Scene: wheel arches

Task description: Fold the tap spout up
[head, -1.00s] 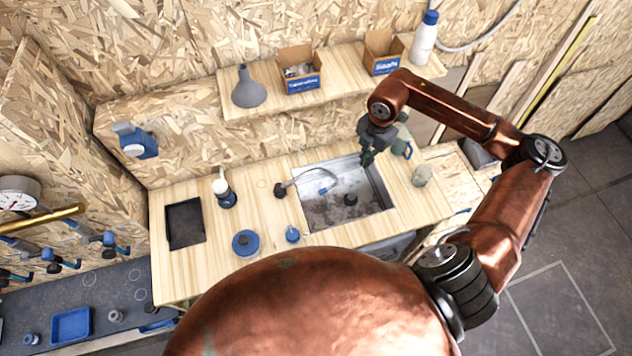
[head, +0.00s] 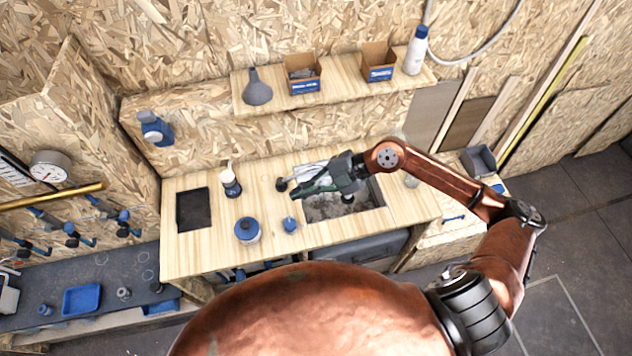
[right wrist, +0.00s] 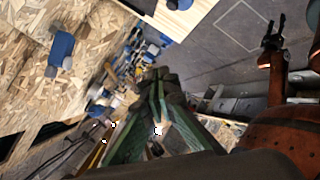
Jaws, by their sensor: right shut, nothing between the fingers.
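The tap's dark base (head: 281,185) stands on the wooden worktop, left of the sink (head: 325,211). Its pale spout (head: 308,172) runs right from the base, low over the sink. My gripper and wrist hide part of it. My right gripper (head: 296,194) reaches in from the right over the sink, fingers pointing left toward the tap base. Its green fingers (right wrist: 160,76) meet at the tips with nothing between them. I cannot tell whether they touch the spout. My left gripper (right wrist: 272,38) shows small in the right wrist view, fingers apart, away from the tap.
A blue round tin (head: 247,230), a small blue bottle (head: 290,224), a white-topped bottle (head: 231,184) and a black tray (head: 194,210) stand left of the sink. The shelf (head: 345,97) behind holds a funnel, two boxes and a white bottle. The worktop's front left is clear.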

